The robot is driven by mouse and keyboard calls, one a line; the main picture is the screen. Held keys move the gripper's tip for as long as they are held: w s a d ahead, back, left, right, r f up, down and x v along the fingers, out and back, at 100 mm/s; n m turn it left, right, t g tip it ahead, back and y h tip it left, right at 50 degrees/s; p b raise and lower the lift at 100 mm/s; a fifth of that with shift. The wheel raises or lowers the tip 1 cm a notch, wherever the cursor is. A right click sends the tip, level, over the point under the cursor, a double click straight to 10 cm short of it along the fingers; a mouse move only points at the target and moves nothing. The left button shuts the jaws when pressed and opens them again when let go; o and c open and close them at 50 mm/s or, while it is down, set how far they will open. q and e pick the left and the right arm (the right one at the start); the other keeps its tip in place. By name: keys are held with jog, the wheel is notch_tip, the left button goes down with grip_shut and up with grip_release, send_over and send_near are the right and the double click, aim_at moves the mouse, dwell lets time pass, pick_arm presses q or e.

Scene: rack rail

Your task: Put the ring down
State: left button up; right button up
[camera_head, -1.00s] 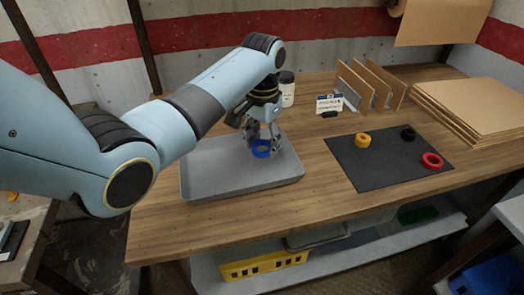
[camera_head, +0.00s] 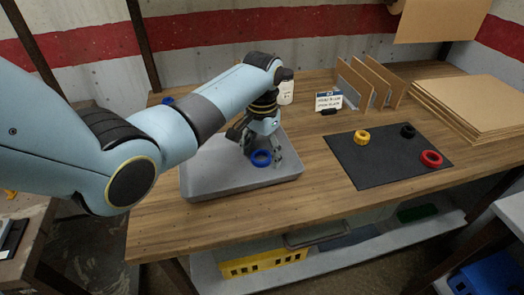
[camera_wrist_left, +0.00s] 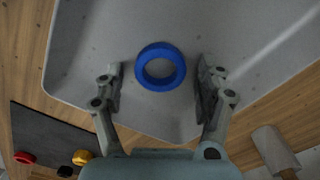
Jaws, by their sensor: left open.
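A blue ring (camera_head: 261,158) lies in the grey tray (camera_head: 215,182), near its right side. In the left wrist view the blue ring (camera_wrist_left: 160,67) sits flat on the tray floor (camera_wrist_left: 225,30), between my two spread fingers and a little beyond their tips. My left gripper (camera_head: 261,152) is open around the ring, with a visible gap on both sides in the wrist view. My left arm hides part of the tray's far left side. My right gripper is not in view.
A dark mat (camera_head: 375,173) to the right holds a yellow ring (camera_head: 362,136), a black ring (camera_head: 407,131) and a red ring (camera_head: 431,158). A white bottle (camera_head: 286,88), a small sign (camera_head: 328,101) and upright boards (camera_head: 378,85) stand behind. Bare wood lies between tray and mat.

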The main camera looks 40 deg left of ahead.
aim_at(262, 155)
pick_arm(q)
notch_tip(262, 155, up, 12)
jog(key=shift+r, duration=0.15)
dwell(0.4)
dwell(0.4)
